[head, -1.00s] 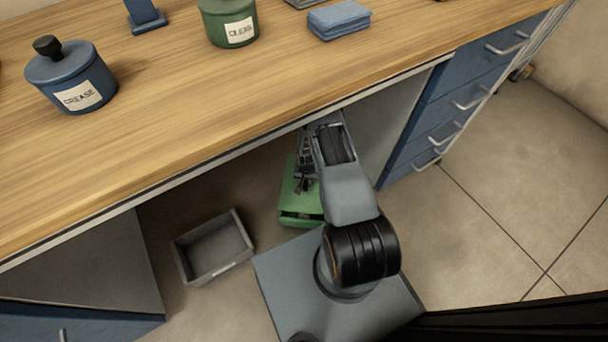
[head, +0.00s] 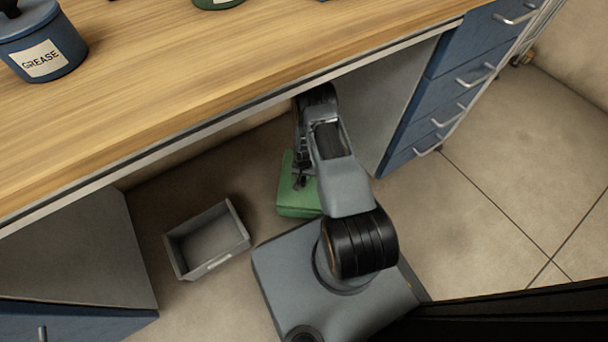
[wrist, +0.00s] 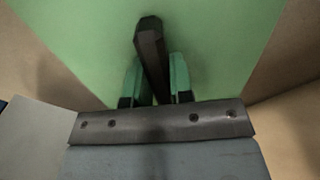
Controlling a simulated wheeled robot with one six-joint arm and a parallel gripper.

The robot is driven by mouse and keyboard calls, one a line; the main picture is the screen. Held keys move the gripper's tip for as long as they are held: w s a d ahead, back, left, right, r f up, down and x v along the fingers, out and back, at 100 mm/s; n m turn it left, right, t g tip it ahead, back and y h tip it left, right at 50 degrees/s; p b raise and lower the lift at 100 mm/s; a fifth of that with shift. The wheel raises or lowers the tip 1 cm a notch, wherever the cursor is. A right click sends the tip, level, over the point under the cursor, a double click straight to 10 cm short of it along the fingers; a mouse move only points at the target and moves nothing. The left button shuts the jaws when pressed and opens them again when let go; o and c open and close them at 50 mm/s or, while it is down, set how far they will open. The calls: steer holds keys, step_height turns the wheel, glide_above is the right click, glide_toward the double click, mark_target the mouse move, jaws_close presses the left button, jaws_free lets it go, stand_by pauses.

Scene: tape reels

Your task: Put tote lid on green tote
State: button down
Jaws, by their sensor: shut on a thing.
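The green tote lid (wrist: 75,45) fills most of the wrist view, with a dark bar handle (wrist: 149,38) standing on it. My gripper (wrist: 155,76) is shut on this handle, one finger on each side. In the head view, my gripper (head: 299,182) is over the green lid (head: 287,192), under the workbench. The lid lies over the green tote, of which little can be told apart from the lid. Whether the lid touches the tote rim all round is unclear. My arm hides the right part of both.
A grey open tote (head: 208,241) stands on the floor to the left. The wooden workbench top (head: 190,110) overhangs the arm. A blue drawer cabinet (head: 440,95) stands right, another cabinet (head: 95,255) left. A grease jar (head: 42,50) is on the bench.

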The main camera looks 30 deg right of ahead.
steer(key=c, duration=0.9)
jaws_free()
step_height(320, 180, up, 7)
steer(key=p, duration=0.3)
steer(key=shift+r, duration=0.2)
steer(key=shift+s, duration=0.1)
